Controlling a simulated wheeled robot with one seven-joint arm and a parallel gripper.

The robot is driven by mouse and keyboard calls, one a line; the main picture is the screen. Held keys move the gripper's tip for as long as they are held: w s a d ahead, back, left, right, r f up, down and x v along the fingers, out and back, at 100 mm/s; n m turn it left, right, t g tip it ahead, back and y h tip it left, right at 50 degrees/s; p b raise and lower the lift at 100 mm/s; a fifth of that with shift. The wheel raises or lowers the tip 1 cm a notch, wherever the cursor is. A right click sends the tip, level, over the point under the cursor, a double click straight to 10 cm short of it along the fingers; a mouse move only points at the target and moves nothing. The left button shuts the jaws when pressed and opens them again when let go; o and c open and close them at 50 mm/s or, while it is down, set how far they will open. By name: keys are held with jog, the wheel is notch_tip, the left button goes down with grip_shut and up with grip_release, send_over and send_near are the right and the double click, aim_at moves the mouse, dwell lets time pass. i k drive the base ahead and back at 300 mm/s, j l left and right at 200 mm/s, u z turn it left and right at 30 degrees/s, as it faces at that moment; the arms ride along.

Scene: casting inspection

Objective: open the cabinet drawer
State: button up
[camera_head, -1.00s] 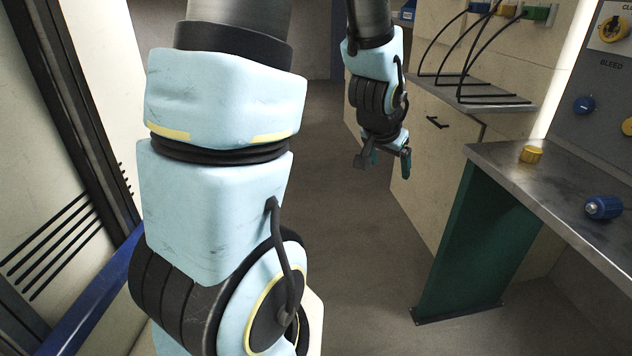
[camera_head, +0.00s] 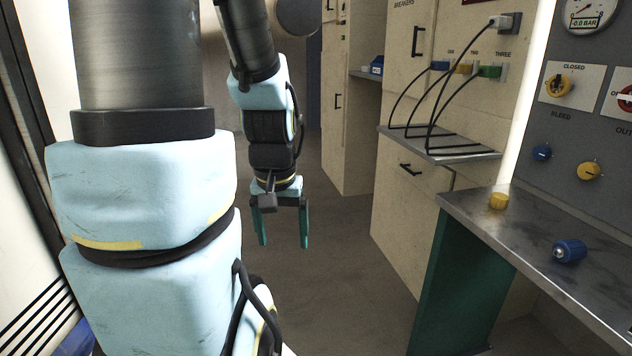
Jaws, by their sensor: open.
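The cabinet (camera_head: 400,215) is pale and stands right of centre. A black bar handle (camera_head: 410,170) sits high on its lower front, below a metal shelf. The front around this handle looks flush and closed; its panel edges are faint, so I cannot tell exactly where a drawer ends. My gripper (camera_head: 284,243) hangs over the floor to the left of the cabinet, with its two green fingers pointing down. It is open and empty, apart from the handle.
A metal bench (camera_head: 530,240) on a green support (camera_head: 455,265) stands at right, with a yellow cap (camera_head: 498,201) and a blue cylindrical part (camera_head: 569,251) on it. Black cables run above the metal shelf (camera_head: 440,145). The floor (camera_head: 335,290) between my arm and the cabinet is clear.

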aim_at(431, 179)
jog(key=i+l+u, duration=0.2)
jog(key=i, duration=0.5)
jog(key=i+l+u, duration=0.2)
jog(key=i+l, duration=0.2)
jog(key=i, duration=0.25)
jog(key=i+l+u, duration=0.2)
jog(key=i+l, duration=0.3)
jog(key=i, duration=0.1)
